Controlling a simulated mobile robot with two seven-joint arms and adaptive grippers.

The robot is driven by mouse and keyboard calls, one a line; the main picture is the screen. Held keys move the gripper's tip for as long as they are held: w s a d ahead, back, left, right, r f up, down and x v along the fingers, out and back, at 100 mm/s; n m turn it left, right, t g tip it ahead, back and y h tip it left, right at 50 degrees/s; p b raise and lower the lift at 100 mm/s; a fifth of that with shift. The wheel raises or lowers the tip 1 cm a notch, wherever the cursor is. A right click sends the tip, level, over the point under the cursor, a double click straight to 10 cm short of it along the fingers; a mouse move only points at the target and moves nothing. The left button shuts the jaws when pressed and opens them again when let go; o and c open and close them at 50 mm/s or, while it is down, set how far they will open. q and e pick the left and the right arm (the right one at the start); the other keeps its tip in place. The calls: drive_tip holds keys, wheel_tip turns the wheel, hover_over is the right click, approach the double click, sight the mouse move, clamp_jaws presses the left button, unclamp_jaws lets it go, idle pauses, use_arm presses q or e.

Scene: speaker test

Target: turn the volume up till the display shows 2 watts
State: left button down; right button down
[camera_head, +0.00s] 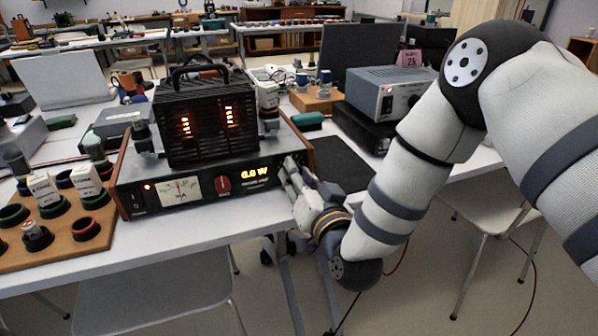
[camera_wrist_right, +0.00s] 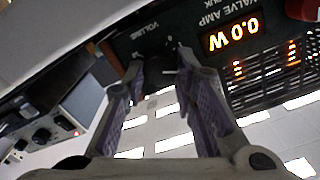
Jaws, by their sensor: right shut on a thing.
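The valve amp (camera_head: 130,192) stands on the white bench, its front panel facing me. Its orange display (camera_head: 256,172) is lit with a low watt reading; in the head view the last digit is hard to tell. In the wrist view the display (camera_wrist_right: 230,35) appears turned over and seems to read 0.0 W. The dark volume knob (camera_wrist_right: 160,70) is by the VOLUME label, right of the display in the head view, where my gripper hides it. My right gripper (camera_head: 291,170) is shut on the knob; its fingers (camera_wrist_right: 160,62) lie either side of it. My left gripper is out of view.
A red knob (camera_head: 223,185) and a needle meter (camera_head: 181,190) are on the same panel. A black vented cage (camera_head: 205,125) covers the glowing valves. A wooden board (camera_head: 60,240) with several valves and rings lies left. A grey instrument (camera_head: 385,92) stands behind right.

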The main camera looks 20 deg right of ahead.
drive_tip(key=m+p, duration=0.1)
drive_tip(key=m, duration=0.2)
drive_tip(key=shift+m, duration=0.3)
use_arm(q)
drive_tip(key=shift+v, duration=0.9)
use_arm(e)
drive_tip(key=shift+f+m, duration=0.1)
drive_tip(key=shift+m, duration=1.5)
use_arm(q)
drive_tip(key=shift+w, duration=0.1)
use_arm(e)
drive_tip(key=c, duration=1.3)
unclamp_jaws()
drive_tip(key=s, duration=1.2)
drive_tip(key=shift+d, duration=0.2)
